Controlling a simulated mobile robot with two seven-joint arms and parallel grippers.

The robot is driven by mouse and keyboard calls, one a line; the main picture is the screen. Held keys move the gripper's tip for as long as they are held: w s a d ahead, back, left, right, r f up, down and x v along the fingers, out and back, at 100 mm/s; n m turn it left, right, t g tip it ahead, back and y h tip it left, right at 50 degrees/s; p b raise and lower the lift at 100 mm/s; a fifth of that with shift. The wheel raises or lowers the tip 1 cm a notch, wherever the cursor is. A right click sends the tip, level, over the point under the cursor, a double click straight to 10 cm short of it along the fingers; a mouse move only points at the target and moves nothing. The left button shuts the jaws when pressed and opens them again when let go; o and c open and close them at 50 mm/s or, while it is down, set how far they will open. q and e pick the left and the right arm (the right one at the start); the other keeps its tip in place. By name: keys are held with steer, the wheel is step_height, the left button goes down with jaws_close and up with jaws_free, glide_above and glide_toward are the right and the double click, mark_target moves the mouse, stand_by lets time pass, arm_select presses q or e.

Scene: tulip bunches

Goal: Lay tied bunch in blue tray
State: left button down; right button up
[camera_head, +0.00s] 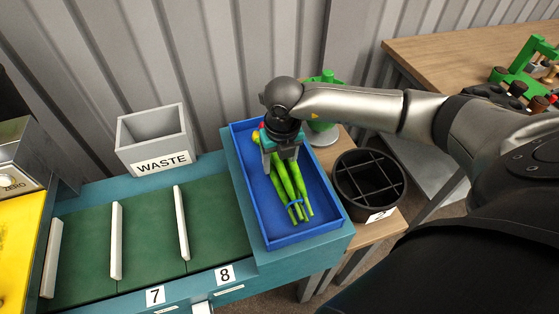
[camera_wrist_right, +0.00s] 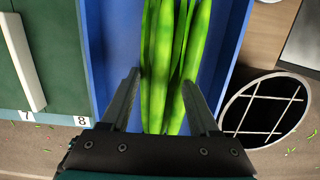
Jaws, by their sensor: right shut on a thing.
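The blue tray (camera_head: 255,216) stands at the right end of the green-topped bench. The tied bunch (camera_head: 290,189) is in the tray area, with green stems pointing toward the front and a blue tie near their lower ends. Its flower end is mostly hidden under my right gripper (camera_head: 279,160); a bit of yellow and red shows there. My right gripper is shut on the bunch, inside the tray's outline. In the right wrist view the stems (camera_wrist_right: 172,60) run between the two fingers, above the blue tray floor (camera_wrist_right: 108,50). Whether the bunch touches the floor I cannot tell. My left gripper is not seen.
A grey WASTE bin (camera_head: 155,140) stands behind the bench. White dividers (camera_head: 182,222) split the green bench surface (camera_head: 150,235), with labels 7 and 8 in front. A black divided round container (camera_head: 368,181) stands right of the tray. A green object (camera_head: 324,80) stands behind the tray.

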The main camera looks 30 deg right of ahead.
mark_target(282, 168)
steer(key=o, duration=1.5)
steer(key=shift+c, duration=0.2)
steer(key=shift+r, duration=0.1)
steer(key=shift+r+p, duration=0.3)
steer(key=shift+r, duration=0.05)
step_height(282, 168, up, 11)
steer(key=s+p, duration=0.1)
steer(key=shift+s+a+r, duration=0.15)
steer(key=shift+s, duration=0.1)
